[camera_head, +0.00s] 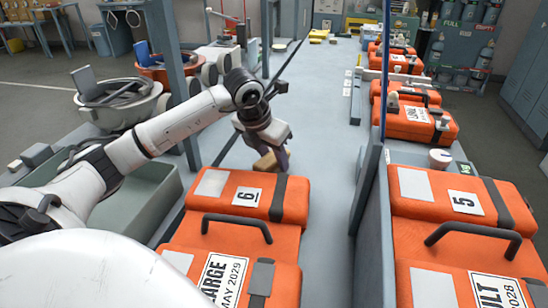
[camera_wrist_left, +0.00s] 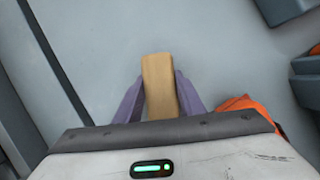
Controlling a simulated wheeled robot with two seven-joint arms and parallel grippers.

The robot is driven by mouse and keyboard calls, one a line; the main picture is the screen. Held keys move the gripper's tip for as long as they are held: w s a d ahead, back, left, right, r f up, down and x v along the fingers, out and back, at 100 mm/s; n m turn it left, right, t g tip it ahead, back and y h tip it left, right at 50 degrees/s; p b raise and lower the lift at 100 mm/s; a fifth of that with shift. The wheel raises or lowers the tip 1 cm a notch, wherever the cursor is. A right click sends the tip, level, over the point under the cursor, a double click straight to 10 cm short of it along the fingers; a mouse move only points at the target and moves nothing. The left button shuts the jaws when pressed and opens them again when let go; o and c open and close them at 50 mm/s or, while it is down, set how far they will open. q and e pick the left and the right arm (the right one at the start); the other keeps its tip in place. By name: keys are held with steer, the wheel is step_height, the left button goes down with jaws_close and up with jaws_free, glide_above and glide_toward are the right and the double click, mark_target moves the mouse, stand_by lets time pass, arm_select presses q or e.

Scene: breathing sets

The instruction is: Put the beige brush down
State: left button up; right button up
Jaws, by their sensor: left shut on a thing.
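The beige brush (camera_wrist_left: 158,85) is a plain tan block between the two purple fingers of my left gripper (camera_wrist_left: 160,100) in the left wrist view. The gripper is shut on it. In the head view my left gripper (camera_head: 278,158) hangs over the grey table (camera_head: 322,100), just behind the orange case marked 6 (camera_head: 225,188). The brush (camera_head: 266,162) shows there as a small tan piece, partly hidden by the gripper. I cannot tell whether it touches the table. My right gripper is not in view.
Orange cases stand in front, including one marked 5 (camera_head: 415,183) to the right, beyond a grey divider (camera_head: 370,190) and a blue post (camera_head: 384,70). A grey-green tray (camera_head: 150,205) lies left under my arm. The table's middle, behind the gripper, is clear.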

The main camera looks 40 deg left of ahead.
arm_select(q)
steer(key=o, duration=1)
steer(key=v, duration=1.1)
steer(key=shift+d+r, duration=0.1)
steer(key=shift+r, duration=0.25)
steer(key=shift+s+r, duration=0.1)
steer(key=shift+r, duration=0.1)
